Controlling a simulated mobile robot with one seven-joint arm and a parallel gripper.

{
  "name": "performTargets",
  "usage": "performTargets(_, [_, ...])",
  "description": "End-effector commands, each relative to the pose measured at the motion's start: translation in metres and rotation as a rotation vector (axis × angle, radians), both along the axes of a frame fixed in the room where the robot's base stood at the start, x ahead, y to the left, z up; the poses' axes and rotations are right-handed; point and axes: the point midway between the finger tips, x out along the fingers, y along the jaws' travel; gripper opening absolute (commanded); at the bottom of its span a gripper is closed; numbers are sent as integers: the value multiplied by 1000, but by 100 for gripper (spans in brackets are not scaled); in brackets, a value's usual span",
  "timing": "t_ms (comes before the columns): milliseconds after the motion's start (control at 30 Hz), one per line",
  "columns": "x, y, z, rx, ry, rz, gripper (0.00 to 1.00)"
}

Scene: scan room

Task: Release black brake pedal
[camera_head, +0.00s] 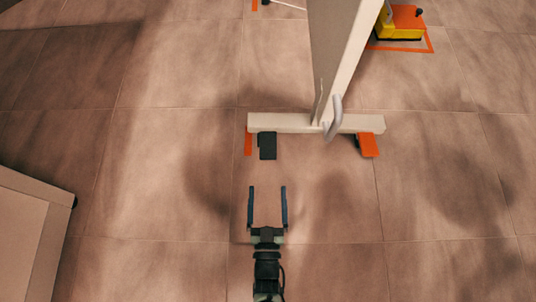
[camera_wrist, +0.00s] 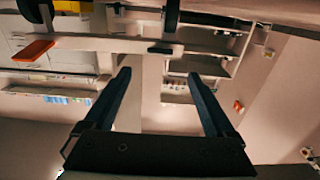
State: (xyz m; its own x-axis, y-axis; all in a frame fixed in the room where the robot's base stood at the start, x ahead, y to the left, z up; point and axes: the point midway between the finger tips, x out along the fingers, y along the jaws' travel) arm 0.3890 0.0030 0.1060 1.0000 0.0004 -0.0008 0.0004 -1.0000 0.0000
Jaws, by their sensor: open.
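The black brake pedal (camera_head: 267,146) sticks out low from the left part of the white base bar (camera_head: 290,123) of an upright panel (camera_head: 335,45). My gripper (camera_head: 267,190) is open and empty, its two dark fingers pointing at the pedal with a clear gap of floor between in the head view. In the wrist view, which looks upside down, a small dark block that appears to be the black pedal (camera_wrist: 160,50) lies just beyond my open gripper (camera_wrist: 160,76). An orange pedal (camera_head: 367,144) sits at the right end of the bar; it also shows in the wrist view (camera_wrist: 33,50).
A grey handle (camera_head: 333,119) stands out from the panel above the bar. A pale cabinet (camera_head: 30,235) is at the lower left. A yellow and orange device (camera_head: 402,23) stands at the top right inside orange floor marking. Tiled floor around my gripper is clear.

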Motion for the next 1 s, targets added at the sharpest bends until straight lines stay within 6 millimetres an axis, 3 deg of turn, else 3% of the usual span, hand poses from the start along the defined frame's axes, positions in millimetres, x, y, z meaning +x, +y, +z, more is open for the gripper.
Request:
performTargets(167, [24,0,0,0,-5,0,90])
performTargets(600, [109,0,-2,0,-3,0,90])
performTargets(800, [126,0,0,0,-2,0,90])
performTargets(1000, [128,0,1,0,-1,0,90])
